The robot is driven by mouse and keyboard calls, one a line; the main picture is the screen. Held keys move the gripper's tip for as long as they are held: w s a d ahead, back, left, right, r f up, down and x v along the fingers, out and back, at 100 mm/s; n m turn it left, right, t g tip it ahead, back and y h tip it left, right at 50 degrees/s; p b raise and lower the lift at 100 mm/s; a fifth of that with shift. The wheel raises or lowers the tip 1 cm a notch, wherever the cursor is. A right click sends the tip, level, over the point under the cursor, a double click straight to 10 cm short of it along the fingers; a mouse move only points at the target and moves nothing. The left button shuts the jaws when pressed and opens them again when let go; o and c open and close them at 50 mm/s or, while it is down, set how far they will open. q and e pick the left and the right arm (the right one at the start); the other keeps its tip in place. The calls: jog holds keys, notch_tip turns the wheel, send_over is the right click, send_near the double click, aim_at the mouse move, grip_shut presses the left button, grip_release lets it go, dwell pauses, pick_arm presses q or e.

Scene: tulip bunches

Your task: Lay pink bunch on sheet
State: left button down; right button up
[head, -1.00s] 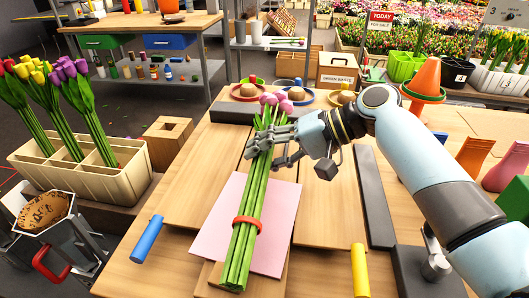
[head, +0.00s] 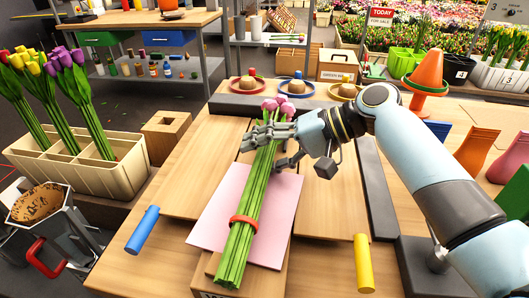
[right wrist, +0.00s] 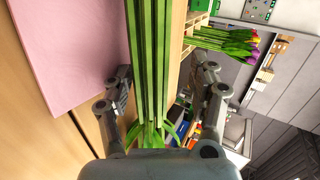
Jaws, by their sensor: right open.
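The pink bunch (head: 240,238), with pink heads, long green stems and a red band, lies lengthwise over the pink sheet (head: 279,215) in the head view. Its heads point to the back, past the sheet's far edge, and its stem ends pass the near edge. I cannot tell whether it touches the sheet. My right gripper (head: 264,151) is at the stems below the heads. In the right wrist view the gripper (right wrist: 165,70) is open, with a finger on each side of the stems (right wrist: 149,60) and gaps between. The sheet (right wrist: 70,45) shows at left there. My left gripper is out of view.
A cream planter (head: 85,178) with red, yellow and purple tulips stands at left. A dark bar (head: 270,108) lies behind the heads. An orange cone (head: 428,72) stands at the back right.

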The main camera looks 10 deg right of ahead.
jog(key=shift+f, duration=0.1)
jog(key=shift+d, duration=0.2)
jog(key=v, duration=1.1)
jog(key=shift+d+r, duration=0.2)
jog(key=shift+r, duration=0.15)
jog(key=shift+s, duration=0.15)
